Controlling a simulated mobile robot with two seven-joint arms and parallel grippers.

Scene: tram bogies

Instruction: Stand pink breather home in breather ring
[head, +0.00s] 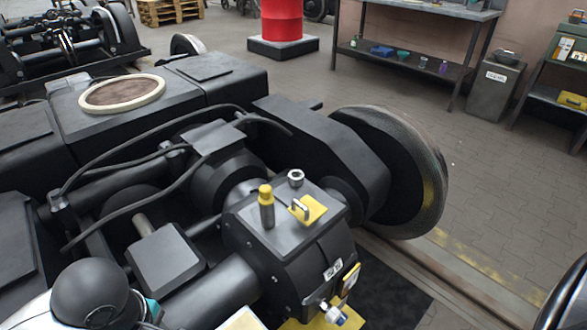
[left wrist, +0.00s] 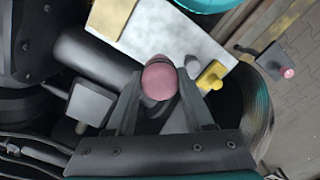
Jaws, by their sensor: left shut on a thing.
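The pink breather (left wrist: 159,82) shows in the left wrist view as a rounded pink top. My left gripper (left wrist: 158,98) is shut on it, with one dark finger on each side. Its lower part is hidden from this camera. In the head view, a small metal ring (head: 295,177), which looks like the breather ring, stands at the back of the dark gearbox top (head: 262,232). Its opening faces up and looks empty. The head view shows part of my left arm at the lower left, but neither the left gripper nor the breather. My right gripper is in neither view.
A yellow-topped post (head: 266,205) and a yellow plate with a handle (head: 307,209) stand close to the ring. Black hoses (head: 140,150) arch over the bogie on the left. A large wheel (head: 405,175) rises behind the gearbox. A valve (head: 333,313) sticks out at its front.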

